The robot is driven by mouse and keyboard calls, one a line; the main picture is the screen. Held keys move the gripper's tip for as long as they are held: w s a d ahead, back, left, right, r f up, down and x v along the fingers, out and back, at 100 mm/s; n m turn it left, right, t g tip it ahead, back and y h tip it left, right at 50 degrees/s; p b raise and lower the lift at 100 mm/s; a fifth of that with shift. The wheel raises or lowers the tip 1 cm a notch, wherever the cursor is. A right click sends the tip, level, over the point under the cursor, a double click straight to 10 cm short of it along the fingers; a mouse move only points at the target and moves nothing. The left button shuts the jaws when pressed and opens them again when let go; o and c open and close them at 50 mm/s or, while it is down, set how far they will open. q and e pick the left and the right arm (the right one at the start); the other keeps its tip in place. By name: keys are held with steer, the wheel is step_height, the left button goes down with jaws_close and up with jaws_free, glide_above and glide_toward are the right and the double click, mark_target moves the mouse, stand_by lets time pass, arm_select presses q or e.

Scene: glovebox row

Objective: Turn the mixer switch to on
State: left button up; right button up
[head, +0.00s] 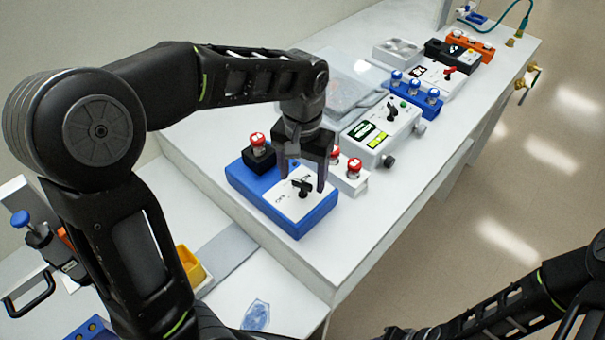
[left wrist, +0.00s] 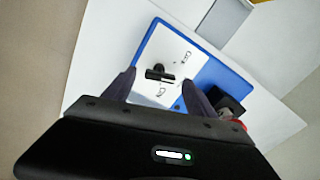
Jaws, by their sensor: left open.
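A blue box with a white top plate (head: 291,204) stands on the white bench and carries a black switch knob (head: 302,187). In the left wrist view the knob (left wrist: 160,75) lies between the two separated fingers (left wrist: 158,80), with no clear contact. My right arm comes in at the lower right; its gripper end (head: 396,333) is cut by the bottom edge.
A white device with another black switch (head: 383,130) is farther along. The bench front (head: 365,235) is clear.

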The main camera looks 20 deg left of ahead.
arm_select(q)
steer(key=shift+f, duration=0.35)
steer(key=shift+c, duration=0.5)
steer(key=c, duration=1.3)
steer(key=shift+m, duration=0.5)
steer(key=m, duration=0.2)
steer(key=shift+m, duration=2.1)
steer(key=shift+d, duration=0.1)
